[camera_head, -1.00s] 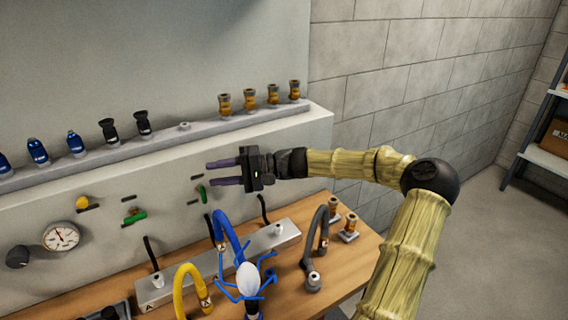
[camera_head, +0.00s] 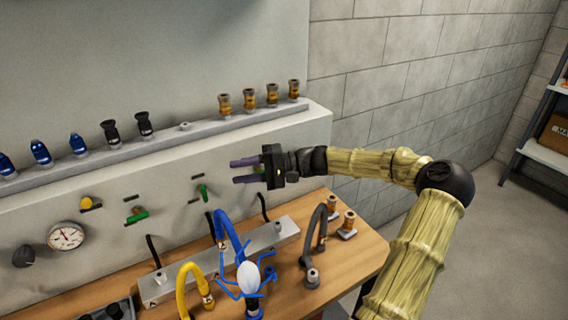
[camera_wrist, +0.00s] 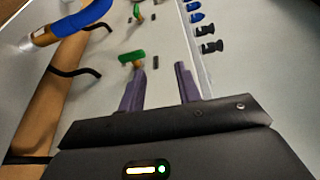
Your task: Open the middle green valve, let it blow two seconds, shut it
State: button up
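A second green handle (camera_head: 203,192), farther right on the panel, stands nearly upright. My gripper (camera_head: 235,170) is open and empty, apart from both handles. Its two purple fingers (camera_wrist: 159,68) are spread.
A yellow knob (camera_head: 88,203), a dial gauge (camera_head: 67,236) and a black knob (camera_head: 24,256) are at the panel's left. Blue (camera_head: 229,237), yellow (camera_head: 187,287) and grey (camera_head: 312,242) hoses rise below. Several fittings line the ledge (camera_head: 203,128) above.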

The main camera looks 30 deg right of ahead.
jog(key=p+v, duration=0.4)
jog(key=v, duration=0.6)
jog(key=shift+d, duration=0.25)
dwell(0.8)
jog(key=shift+s+r+p, duration=0.1)
jog(key=shift+r+p, duration=0.05)
jog(key=shift+p, duration=0.15)
jog(key=s+a+f+n+g+h+p, duration=0.1)
jog(key=a+g+h+p, duration=0.15)
jog(key=a, duration=0.35)
jog(key=s+a+f+g+h+p, duration=0.1)
jog(key=s+a+g+h+p, duration=0.15)
jog(key=a, duration=0.25)
jog(key=s+a+f+n+g+h+p, duration=0.1)
jog(key=a+f+g+h+p, duration=0.15)
jog(key=a, duration=0.35)
jog(key=s+a+r+n+t+h+p, duration=0.3)
jog(key=s+r+h+p, duration=0.5)
jog(key=s+r+p, duration=0.3)
jog(key=v, duration=0.4)
jog(key=shift+r, duration=0.35)
jog(key=shift+w+a+h, duration=0.1)
jog(key=shift+w+h, duration=0.1)
jog(key=shift+h, duration=0.05)
